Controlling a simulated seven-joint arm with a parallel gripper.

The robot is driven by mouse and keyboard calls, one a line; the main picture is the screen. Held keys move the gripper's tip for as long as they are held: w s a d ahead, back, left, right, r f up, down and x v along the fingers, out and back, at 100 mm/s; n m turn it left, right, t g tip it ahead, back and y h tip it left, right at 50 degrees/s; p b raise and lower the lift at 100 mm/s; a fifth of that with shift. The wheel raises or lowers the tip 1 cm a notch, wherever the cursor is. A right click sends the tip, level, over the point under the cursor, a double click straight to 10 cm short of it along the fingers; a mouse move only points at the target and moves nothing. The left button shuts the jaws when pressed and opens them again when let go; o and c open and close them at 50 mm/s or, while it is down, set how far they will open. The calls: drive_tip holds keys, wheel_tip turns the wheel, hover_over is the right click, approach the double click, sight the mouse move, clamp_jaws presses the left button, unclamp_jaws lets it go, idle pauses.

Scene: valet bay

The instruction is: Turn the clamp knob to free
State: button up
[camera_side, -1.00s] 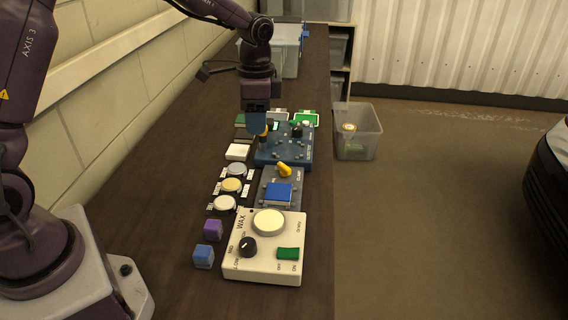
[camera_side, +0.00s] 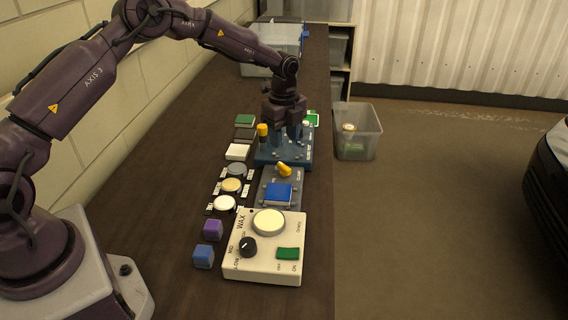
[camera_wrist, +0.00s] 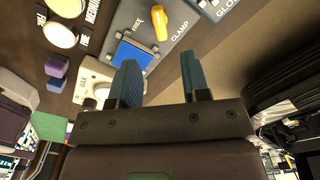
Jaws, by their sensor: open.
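The yellow clamp knob (camera_side: 284,169) sits on the grey clamp panel (camera_side: 296,196), just behind a blue square block (camera_side: 278,193). In the wrist view the knob (camera_wrist: 159,22) is an elongated handle standing between the FREE label on its left and the CLAMP label on its right. My gripper (camera_side: 289,144) is over the dark blue unit (camera_side: 268,161), behind the knob and apart from it. In the wrist view my gripper (camera_wrist: 160,58) has its two blue fingers well apart with nothing between them. The knob's exact pointer setting is unclear.
The cream WAX box (camera_side: 264,270) stands in front of the clamp panel. Round pads (camera_side: 231,185) and coloured blocks (camera_side: 213,230) lie to the left. A yellow-topped post (camera_side: 262,130) stands beside my gripper. A clear bin (camera_side: 358,133) is off the table's right edge.

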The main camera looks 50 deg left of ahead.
sight(284, 165)
wheel_tip(284, 165, down, 9)
drive_tip(key=shift+r, duration=0.1)
idle(0.3)
clamp_jaws()
